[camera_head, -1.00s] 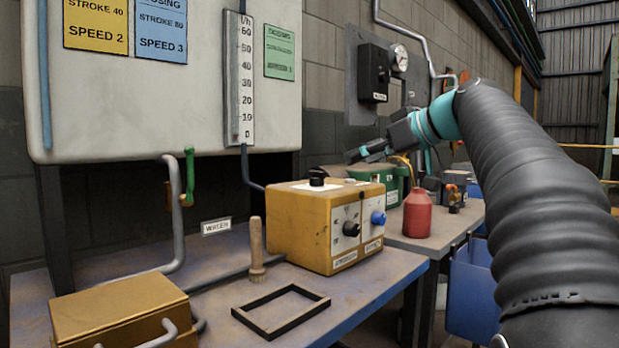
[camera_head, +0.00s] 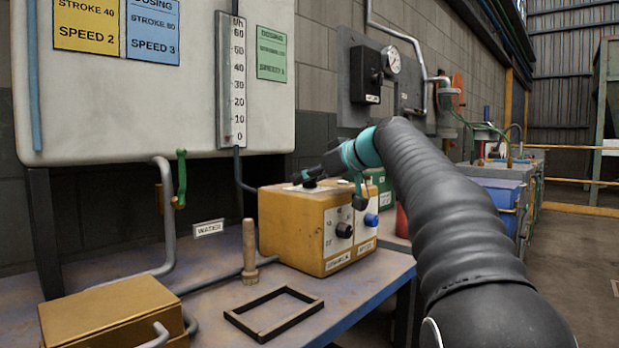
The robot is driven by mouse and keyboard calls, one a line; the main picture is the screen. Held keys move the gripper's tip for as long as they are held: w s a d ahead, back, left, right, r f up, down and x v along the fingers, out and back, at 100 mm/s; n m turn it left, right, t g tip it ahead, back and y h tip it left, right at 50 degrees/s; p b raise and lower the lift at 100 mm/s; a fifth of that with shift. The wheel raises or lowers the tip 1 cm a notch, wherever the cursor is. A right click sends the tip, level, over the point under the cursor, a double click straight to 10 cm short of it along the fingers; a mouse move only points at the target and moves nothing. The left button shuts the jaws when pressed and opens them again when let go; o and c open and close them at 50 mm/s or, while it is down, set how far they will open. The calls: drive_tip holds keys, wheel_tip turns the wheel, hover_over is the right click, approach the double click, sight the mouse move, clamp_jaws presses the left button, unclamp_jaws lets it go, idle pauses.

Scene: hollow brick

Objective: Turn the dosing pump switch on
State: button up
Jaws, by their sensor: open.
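The yellow pump box (camera_head: 290,228) stands on the bench. Its front has a black knob (camera_head: 344,230), a blue knob (camera_head: 371,220) and small white labels, too small to read fully. A dark round part (camera_head: 310,184) on its top is partly covered by my gripper (camera_head: 299,178). My gripper is open, with its dark fingers pointing left at the top of the box; whether they touch it I cannot tell. A black switch box (camera_head: 367,74) with a lever is on the grey wall panel (camera_head: 348,48), behind and above my gripper.
A wooden-handled tool (camera_head: 249,255) stands beside the pump, with a black frame (camera_head: 273,314) in front on the bench (camera_head: 212,290). A brass-coloured box (camera_head: 110,312) is at front left. A green valve handle (camera_head: 181,178) and a tank (camera_head: 170,110) with scale are behind. A red bottle (camera_head: 401,220) is mostly hidden.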

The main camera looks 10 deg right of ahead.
drive_tip(key=shift+w+a, duration=0.1)
clamp_jaws()
